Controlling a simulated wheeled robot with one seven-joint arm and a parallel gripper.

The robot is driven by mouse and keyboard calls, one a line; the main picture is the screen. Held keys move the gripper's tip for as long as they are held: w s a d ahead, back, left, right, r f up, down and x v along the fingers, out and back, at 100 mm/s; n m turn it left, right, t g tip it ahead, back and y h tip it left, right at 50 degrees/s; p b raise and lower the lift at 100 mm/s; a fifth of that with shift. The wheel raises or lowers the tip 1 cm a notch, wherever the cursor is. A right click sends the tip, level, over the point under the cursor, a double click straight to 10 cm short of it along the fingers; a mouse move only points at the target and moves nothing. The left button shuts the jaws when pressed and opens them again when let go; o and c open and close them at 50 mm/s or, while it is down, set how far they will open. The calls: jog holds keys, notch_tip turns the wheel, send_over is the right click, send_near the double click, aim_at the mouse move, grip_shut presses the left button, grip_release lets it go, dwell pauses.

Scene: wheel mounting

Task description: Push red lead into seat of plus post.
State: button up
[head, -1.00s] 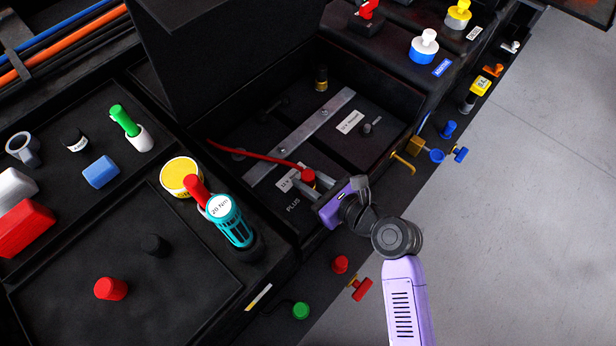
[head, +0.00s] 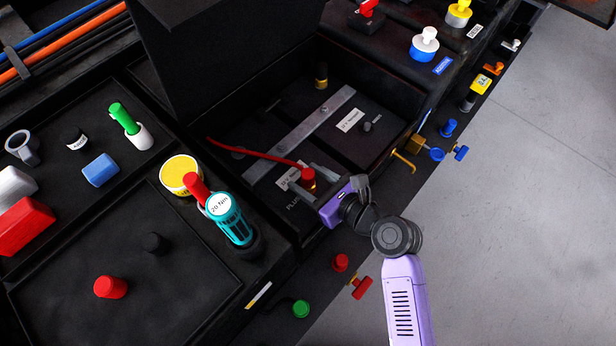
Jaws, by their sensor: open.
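The red lead (head: 262,154) runs as a cable from the left of the battery bay to a red end piece (head: 308,176) at the front. The end piece is by the plus post, beside the PLUS lettering (head: 298,201); a brassy part shows just under it. The post and its seat are mostly hidden, so I cannot tell how deep the lead sits. My gripper (head: 313,181) reaches in from the right, its grey fingers open, one on either side of the red end piece. I cannot tell whether they touch it.
A grey metal bar (head: 300,137) crosses the battery top. A dark post with a brass base (head: 321,76) stands at the back. A teal 20 Nm tool (head: 231,221) stands left of my gripper. A yellow hook (head: 403,161) is at the bay's right edge.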

jog(key=v, duration=0.7)
jog(key=shift+s+d+r, duration=0.15)
jog(key=shift+d+r, duration=0.05)
jog(key=shift+d, duration=0.1)
